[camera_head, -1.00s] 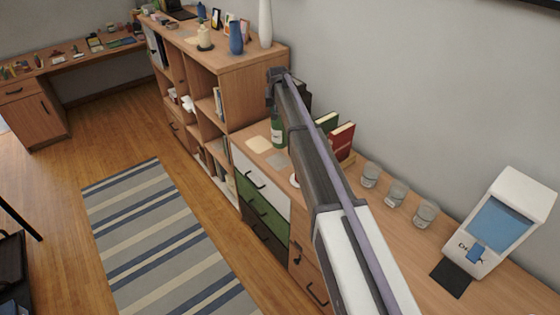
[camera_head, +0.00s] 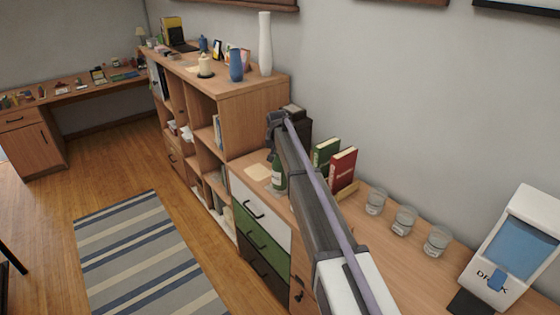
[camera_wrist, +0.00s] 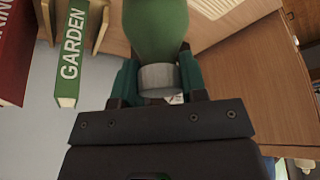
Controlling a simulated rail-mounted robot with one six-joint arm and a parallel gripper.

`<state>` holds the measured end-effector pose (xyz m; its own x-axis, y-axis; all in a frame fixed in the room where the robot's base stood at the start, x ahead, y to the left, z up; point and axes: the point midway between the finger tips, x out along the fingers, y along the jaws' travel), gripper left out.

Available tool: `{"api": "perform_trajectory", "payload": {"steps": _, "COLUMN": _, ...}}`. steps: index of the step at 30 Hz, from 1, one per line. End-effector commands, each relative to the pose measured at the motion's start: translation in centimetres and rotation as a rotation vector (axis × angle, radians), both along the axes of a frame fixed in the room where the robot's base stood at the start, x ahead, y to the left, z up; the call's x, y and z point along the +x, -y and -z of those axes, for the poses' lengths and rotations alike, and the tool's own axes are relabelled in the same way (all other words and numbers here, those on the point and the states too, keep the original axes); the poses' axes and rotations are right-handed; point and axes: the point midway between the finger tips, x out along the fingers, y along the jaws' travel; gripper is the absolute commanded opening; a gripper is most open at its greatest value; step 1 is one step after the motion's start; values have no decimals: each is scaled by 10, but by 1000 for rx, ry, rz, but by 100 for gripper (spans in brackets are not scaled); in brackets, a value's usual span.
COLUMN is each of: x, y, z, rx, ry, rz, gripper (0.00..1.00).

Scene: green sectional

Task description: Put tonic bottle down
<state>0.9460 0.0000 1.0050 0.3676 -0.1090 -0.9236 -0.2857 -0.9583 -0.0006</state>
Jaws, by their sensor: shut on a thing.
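The green tonic bottle (camera_head: 278,175) with a pale label is upright over the low cabinet top (camera_head: 247,162), near its front edge and close to the tall shelf. I cannot tell whether its base touches the surface. My gripper (camera_wrist: 158,82) is shut on the bottle's capped neck. In the wrist view the green bottle body (camera_wrist: 155,28) rises above the grey cap between the fingers. In the head view my arm hides part of the bottle's upper end.
A beige square (camera_head: 257,172) lies left of the bottle. A red book (camera_head: 342,168) and a green book (camera_head: 326,151) stand in a wooden holder to the right. Glasses (camera_head: 375,201) and a drink dispenser (camera_head: 512,245) are farther right. The tall shelf (camera_head: 255,100) stands behind.

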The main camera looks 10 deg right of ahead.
Motion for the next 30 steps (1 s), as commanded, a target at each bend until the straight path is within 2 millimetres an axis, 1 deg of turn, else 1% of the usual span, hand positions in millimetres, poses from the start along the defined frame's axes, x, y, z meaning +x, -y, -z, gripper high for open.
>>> {"api": "perform_trajectory", "payload": {"steps": 1, "x": 0, "y": 0, "z": 18, "rx": 0, "ry": 0, "rz": 0, "gripper": 0}}
{"api": "perform_trajectory", "payload": {"steps": 2, "x": 0, "y": 0, "z": 19, "rx": 0, "ry": 0, "rz": 0, "gripper": 0}}
{"api": "perform_trajectory", "payload": {"steps": 6, "x": 0, "y": 0, "z": 14, "rx": 0, "ry": 0, "rz": 0, "gripper": 0}}
{"api": "perform_trajectory", "payload": {"steps": 12, "x": 0, "y": 0, "z": 18, "rx": 0, "ry": 0, "rz": 0, "gripper": 0}}
{"api": "perform_trajectory", "payload": {"steps": 13, "x": 0, "y": 0, "z": 18, "rx": 0, "ry": 0, "rz": 0, "gripper": 40}}
{"api": "perform_trajectory", "payload": {"steps": 21, "x": 0, "y": 0, "z": 17, "rx": 0, "ry": 0, "rz": 0, "gripper": 65}}
{"api": "perform_trajectory", "payload": {"steps": 27, "x": 0, "y": 0, "z": 17, "rx": 0, "ry": 0, "rz": 0, "gripper": 65}}
{"api": "perform_trajectory", "payload": {"steps": 30, "x": 0, "y": 0, "z": 11, "rx": 0, "ry": 0, "rz": 0, "gripper": 65}}
